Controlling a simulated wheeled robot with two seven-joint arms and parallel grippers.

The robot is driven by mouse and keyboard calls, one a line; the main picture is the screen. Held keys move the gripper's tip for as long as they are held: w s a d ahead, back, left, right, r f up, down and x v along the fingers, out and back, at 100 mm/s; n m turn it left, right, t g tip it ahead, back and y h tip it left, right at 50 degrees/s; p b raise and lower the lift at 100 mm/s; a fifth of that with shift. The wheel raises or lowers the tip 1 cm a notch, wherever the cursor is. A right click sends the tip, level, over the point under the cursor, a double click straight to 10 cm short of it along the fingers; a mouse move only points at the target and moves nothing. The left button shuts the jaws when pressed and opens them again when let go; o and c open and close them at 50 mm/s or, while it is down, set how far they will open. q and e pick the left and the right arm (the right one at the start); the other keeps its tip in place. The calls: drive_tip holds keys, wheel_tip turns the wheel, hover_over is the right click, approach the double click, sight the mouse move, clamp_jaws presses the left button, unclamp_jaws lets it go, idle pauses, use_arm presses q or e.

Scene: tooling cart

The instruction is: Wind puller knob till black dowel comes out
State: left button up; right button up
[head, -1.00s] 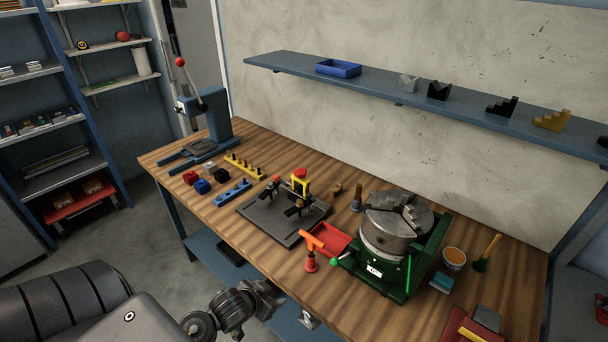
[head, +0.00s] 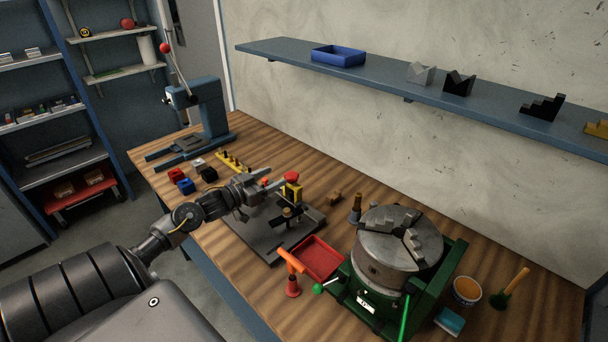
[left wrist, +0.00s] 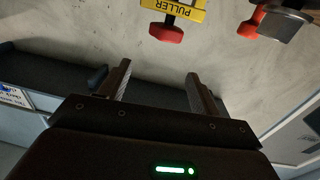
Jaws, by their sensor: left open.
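The puller (head: 292,193) is a yellow block with a red knob (head: 291,177) on top, standing on a dark grey plate (head: 262,246). In the left wrist view the yellow puller label (left wrist: 188,8) and the red knob (left wrist: 165,30) show upside down at the top edge, beyond the fingers. My left gripper (head: 268,180) is open and just left of the knob; the two fingers also show in the left wrist view (left wrist: 158,84) with nothing between them. I cannot make out the black dowel clearly. My right gripper is not in view.
A red tray (head: 320,258), an orange-handled tool (head: 291,268) and a green-based chuck (head: 395,245) stand right of the plate. Small blocks (head: 187,186) and a yellow peg rail (head: 230,160) lie at the left. A second red knob (left wrist: 252,22) shows in the left wrist view.

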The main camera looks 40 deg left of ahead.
sight(296, 173)
use_arm(q)
drive_tip(key=w+f, duration=0.1)
drive_tip(key=w, duration=0.2)
drive_tip(key=w+d+f, duration=0.1)
drive_tip(key=w, duration=0.4)
drive_tip(key=shift+w+d+f, duration=0.2)
drive_tip(key=shift+w+f, duration=0.2)
drive_tip(key=shift+w+d+f, duration=0.1)
drive_tip(key=shift+w+d, duration=0.05)
drive_tip(key=shift+w, duration=0.5)
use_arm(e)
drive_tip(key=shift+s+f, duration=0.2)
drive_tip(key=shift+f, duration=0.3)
use_arm(q)
drive_tip(key=c, duration=1)
drive_tip(key=shift+o, duration=0.2)
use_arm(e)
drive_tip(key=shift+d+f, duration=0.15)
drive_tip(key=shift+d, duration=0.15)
